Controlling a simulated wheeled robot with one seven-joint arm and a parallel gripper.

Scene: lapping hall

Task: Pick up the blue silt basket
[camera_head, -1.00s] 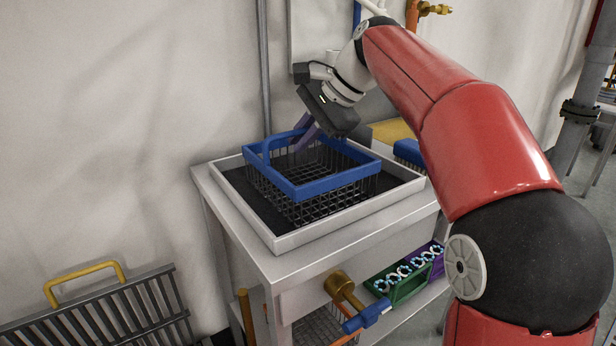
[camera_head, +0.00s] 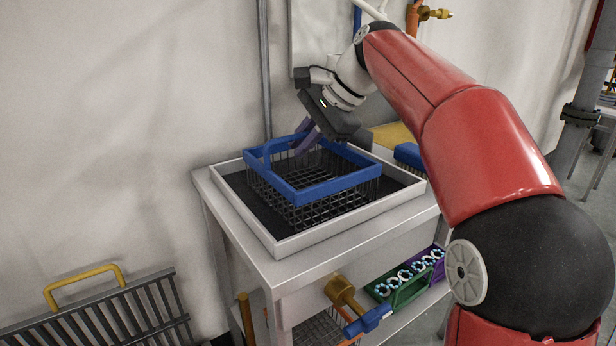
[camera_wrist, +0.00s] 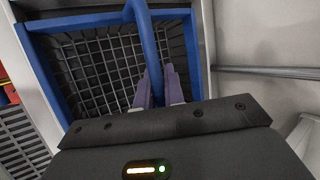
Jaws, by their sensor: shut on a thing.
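The blue silt basket (camera_head: 331,190) has a blue rim, a blue arched handle and dark wire mesh sides. It sits at the white-rimmed tray on the cabinet top in the head view; I cannot tell whether its bottom touches the tray. In the wrist view its rim (camera_wrist: 52,68) and empty mesh inside show. My gripper (camera_head: 302,152) reaches down from behind with purple fingers. In the wrist view the fingers (camera_wrist: 158,85) lie on both sides of the blue handle (camera_wrist: 148,45) and are shut on it.
The white-rimmed tray (camera_head: 277,245) has a dark lining. A blue brush-like block (camera_head: 408,154) lies behind right. Below are a brass valve (camera_head: 341,290) and a green rack (camera_head: 396,284) with ringed parts. A grating with a yellow handle (camera_head: 85,282) stands lower left. A wall is close behind.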

